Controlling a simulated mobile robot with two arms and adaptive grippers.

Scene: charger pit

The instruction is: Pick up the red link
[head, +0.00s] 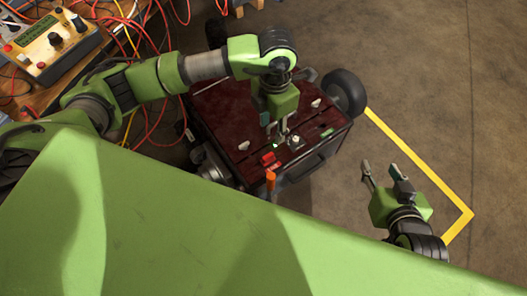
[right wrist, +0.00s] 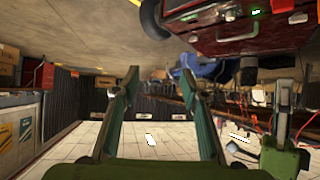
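The red link (head: 268,159) is a small red piece on the dark red top of the wheeled cart (head: 225,115), near its front edge in the head view. My left gripper (head: 277,138) points down over the cart top, just above and behind the red link in the picture. Its fingertips look apart from the link; their gap is too small to judge. My right gripper (head: 384,176) is off the cart's right side, open and empty. Its spread fingers also show in the right wrist view (right wrist: 163,100).
The cart carries pale fittings, a small metal part (head: 295,141) and a green strip (head: 326,133). An orange piece (head: 270,181) stands at its front edge. A control box (head: 52,42) and red cables lie upper left. Open floor with a yellow line (head: 425,165) is at right.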

